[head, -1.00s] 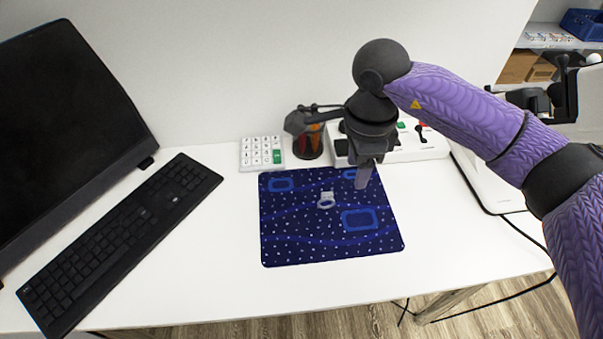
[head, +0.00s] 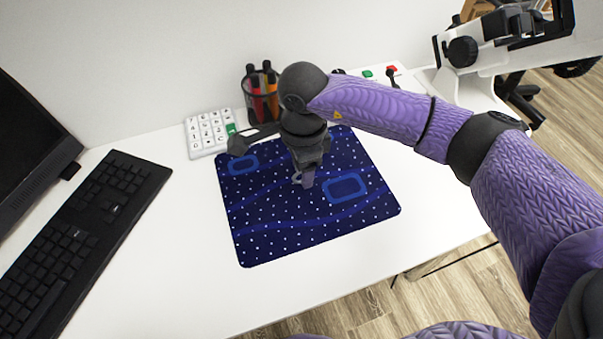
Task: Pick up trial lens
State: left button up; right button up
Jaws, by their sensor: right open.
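The trial lens (head: 296,178) is a small pale ring on the dark blue dotted mat. It is mostly hidden behind the fingers of my right gripper, and only a bit of its edge shows at their left. My right gripper (head: 307,181) points down at the lens, its fingertips close to the mat. It is open; whether it touches the lens or the lens lies between the fingers I cannot tell. My left gripper is not in view.
The mat (head: 275,232) lies on a white table (head: 180,250). A black keyboard (head: 85,235) and monitor (head: 25,150) are at left. A white keypad (head: 208,133) and pen holder (head: 262,97) stand behind the mat. White equipment (head: 540,45) is at right.

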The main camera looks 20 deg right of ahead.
jog(key=shift+r, duration=0.1)
grip_shut()
jog(key=shift+r, duration=0.15)
